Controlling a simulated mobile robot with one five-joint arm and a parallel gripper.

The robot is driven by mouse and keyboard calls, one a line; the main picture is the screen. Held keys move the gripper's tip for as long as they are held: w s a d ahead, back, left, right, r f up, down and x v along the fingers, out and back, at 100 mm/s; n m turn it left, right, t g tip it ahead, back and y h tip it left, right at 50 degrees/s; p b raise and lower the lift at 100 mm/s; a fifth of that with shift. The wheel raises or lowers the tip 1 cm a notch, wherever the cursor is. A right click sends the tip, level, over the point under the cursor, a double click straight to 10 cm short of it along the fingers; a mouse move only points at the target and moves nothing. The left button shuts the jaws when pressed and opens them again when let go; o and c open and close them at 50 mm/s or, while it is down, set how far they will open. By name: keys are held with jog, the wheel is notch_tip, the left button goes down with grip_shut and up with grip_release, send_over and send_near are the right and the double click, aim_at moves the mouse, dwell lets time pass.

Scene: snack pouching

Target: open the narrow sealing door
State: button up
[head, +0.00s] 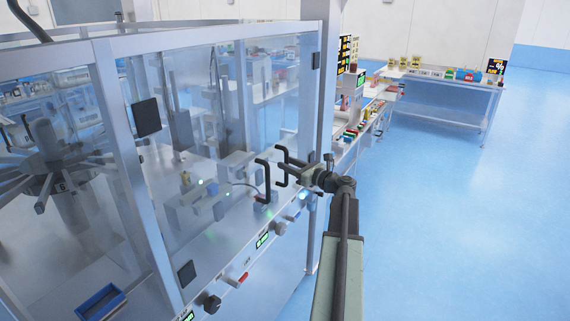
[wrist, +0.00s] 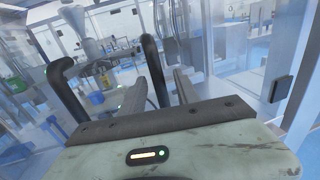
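The sealing door (head: 225,110) is a clear panel in the metal frame of the machine, and it looks closed. Two dark bent bars show at its right side, a left bar (head: 263,182) and a right bar (head: 281,170). I cannot tell whether one is a reflection in the panel. My gripper (head: 290,161) is at the right bar. In the wrist view, my gripper (wrist: 162,82) has its two grey fingers apart, with the right bar (wrist: 154,68) between them and gaps showing on both sides. The left bar (wrist: 62,88) stands outside the fingers.
A metal post (head: 326,110) stands just right of the door. Knobs and a red lever (head: 240,278) sit along the machine's front edge. A blue tray (head: 101,302) lies inside at lower left. A table (head: 445,82) with small goods stands farther back. The blue floor at right is clear.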

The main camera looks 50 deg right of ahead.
jog(key=shift+w+a, duration=0.1)
jog(key=shift+w, duration=0.6)
grip_shut()
dwell(0.8)
